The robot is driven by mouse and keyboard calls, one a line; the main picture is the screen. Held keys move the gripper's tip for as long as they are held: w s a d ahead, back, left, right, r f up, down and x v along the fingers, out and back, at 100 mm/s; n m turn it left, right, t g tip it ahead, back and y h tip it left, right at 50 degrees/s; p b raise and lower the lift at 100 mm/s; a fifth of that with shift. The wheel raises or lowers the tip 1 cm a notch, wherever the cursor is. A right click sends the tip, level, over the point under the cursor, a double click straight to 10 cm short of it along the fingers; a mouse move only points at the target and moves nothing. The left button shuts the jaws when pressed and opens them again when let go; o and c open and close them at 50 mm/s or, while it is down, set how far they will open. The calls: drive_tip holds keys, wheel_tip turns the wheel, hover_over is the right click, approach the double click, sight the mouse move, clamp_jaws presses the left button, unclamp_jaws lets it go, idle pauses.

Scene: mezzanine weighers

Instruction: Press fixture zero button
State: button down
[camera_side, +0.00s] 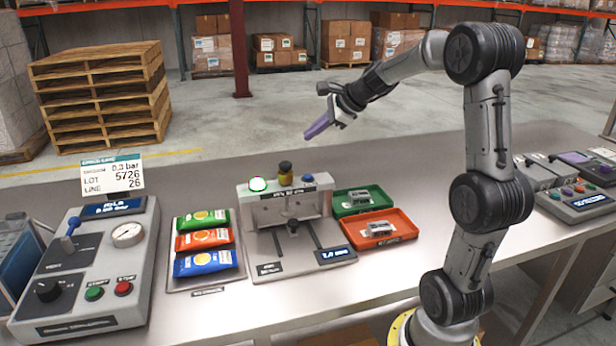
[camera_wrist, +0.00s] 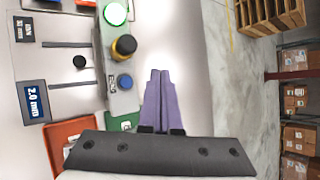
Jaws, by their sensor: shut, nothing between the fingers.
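The grey gauge fixture (camera_side: 291,235) stands mid-bench, with a display reading about 2.0 mm in the wrist view (camera_wrist: 33,101). Along its top bar sit a lit white-green dome (camera_side: 258,184), a yellow-and-black knob (camera_side: 285,172) and a small blue button (camera_side: 308,178). In the wrist view they are the green dome (camera_wrist: 115,13), the knob (camera_wrist: 124,46) and the blue button (camera_wrist: 125,81). No label naming the zero button is legible. My gripper (camera_side: 312,134) has purple fingers, shut and empty, raised above and behind the fixture, apart from it. The fingertips (camera_wrist: 160,73) show right of the blue button.
Green (camera_side: 341,210) and red (camera_side: 409,240) trays adjoin the fixture on the right. A pouch tray (camera_side: 210,284) and a control box (camera_side: 75,320) with gauge, lever and buttons stand left. More panels (camera_side: 580,206) sit far right. Air around my gripper looks clear.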

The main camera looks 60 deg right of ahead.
sight(312, 177)
drive_tip(key=shift+f, duration=4.35)
drive_tip(key=shift+f, duration=0.1)
drive_tip(key=shift+f, duration=0.3)
drive_tip(key=shift+f, duration=0.45)
drive_tip(key=shift+r, duration=0.85)
wheel_tip(312, 177, up, 5)
